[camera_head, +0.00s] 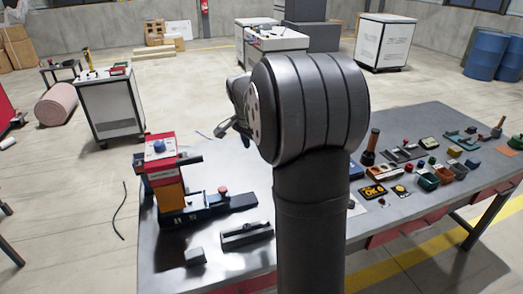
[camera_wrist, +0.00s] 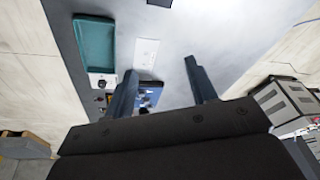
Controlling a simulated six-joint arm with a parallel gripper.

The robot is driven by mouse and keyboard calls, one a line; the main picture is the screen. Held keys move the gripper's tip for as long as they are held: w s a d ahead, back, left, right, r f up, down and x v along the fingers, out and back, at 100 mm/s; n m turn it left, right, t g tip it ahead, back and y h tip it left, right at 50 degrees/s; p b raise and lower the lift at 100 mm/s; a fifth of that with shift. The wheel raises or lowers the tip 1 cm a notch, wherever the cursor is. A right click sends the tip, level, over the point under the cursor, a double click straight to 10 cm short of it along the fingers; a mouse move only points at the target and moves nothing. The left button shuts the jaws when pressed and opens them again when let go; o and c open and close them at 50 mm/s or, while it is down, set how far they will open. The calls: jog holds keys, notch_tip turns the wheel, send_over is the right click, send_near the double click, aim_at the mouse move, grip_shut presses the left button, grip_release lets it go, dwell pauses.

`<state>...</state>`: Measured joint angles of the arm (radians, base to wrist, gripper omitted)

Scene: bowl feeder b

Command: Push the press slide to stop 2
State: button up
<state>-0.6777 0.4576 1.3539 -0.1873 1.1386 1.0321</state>
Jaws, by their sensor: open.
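The press (camera_head: 162,175), with a red head and an orange column, stands at the left end of the table in the head view. A dark blue slide rail (camera_head: 235,203) runs right from its base, and a red knob (camera_head: 222,190) sits on it. I cannot read any stop marks. My gripper is mostly hidden behind my arm in the head view. In the wrist view my gripper (camera_wrist: 160,66) is open, its two dark fingers apart with nothing held. It is above the table, and I cannot make out the press in the wrist view.
A grey fixture (camera_head: 246,236) and a small dark block (camera_head: 195,256) lie in front of the rail. Small bins (camera_head: 428,180) and parts crowd the table's right side. The wrist view shows a teal tray (camera_wrist: 95,44), a white card (camera_wrist: 146,53) and a blue item (camera_wrist: 150,95).

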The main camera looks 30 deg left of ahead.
jog(key=a+m+g, duration=0.3)
jog(key=a+m, duration=0.2)
notch_tip(320, 180, down, 10)
notch_tip(320, 180, up, 9)
jog(key=s+a+r+n+t, duration=0.1)
jog(key=s+a+r+n, duration=0.1)
jog(key=s+a+n, duration=0.2)
jog(key=s+a+r+n+t+y, duration=0.1)
jog(key=s+a+r+n, duration=0.2)
jog(key=s+a+n, duration=0.1)
jog(key=s+a+r+n+t+y, duration=0.1)
jog(key=s+a+r+n, duration=0.1)
jog(key=a, duration=0.4)
jog(key=shift+s+r+n+t, duration=0.2)
jog(key=shift+s+n, duration=0.25)
jog(key=shift+s, duration=0.25)
jog(key=shift+s+r+n+t, duration=0.2)
jog(key=shift+s+n, duration=0.25)
jog(key=shift+s, duration=0.2)
